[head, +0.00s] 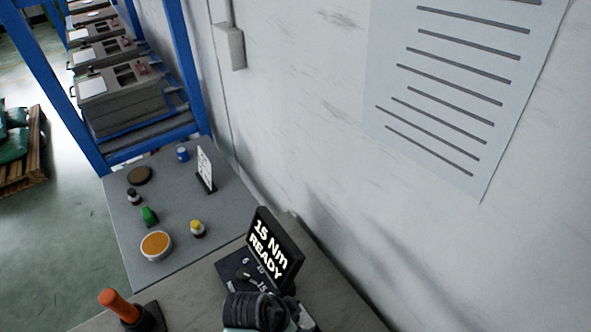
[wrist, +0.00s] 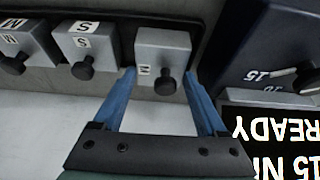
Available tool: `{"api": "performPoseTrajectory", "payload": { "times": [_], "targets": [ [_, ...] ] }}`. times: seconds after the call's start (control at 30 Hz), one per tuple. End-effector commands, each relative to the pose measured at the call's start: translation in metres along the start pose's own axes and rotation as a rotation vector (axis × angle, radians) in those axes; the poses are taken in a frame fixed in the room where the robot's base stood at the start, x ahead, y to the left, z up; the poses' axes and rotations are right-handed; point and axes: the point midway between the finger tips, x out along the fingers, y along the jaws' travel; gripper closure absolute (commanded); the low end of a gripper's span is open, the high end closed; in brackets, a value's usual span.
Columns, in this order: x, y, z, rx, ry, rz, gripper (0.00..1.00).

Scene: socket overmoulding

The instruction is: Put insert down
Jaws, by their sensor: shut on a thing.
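In the wrist view, my gripper (wrist: 160,75) has its two blue fingers on either side of the black knob of a light grey block, the insert (wrist: 163,45). The jaws are shut on it. In the head view the insert cannot be made out.
Left of the held insert are similar blocks, one marked S (wrist: 85,45) and one marked M (wrist: 25,45). Close on the right is a torque unit; its display reads "15 Nm READY" (head: 272,250). An orange-handled tool (head: 118,304) stands at the front left. The wall closes off the right.

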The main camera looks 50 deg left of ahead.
Motion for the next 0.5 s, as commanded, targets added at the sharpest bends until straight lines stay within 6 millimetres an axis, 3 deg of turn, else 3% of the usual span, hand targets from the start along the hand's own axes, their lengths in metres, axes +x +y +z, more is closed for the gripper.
{"api": "performPoseTrajectory", "payload": {
  "times": [0.13, 0.5],
  "targets": [
    [0.012, -0.001, 0.004, 0.000, 0.004, -0.002, 1.00],
    [0.016, -0.001, 0.005, 0.001, 0.005, -0.004, 1.00]
  ]
}}
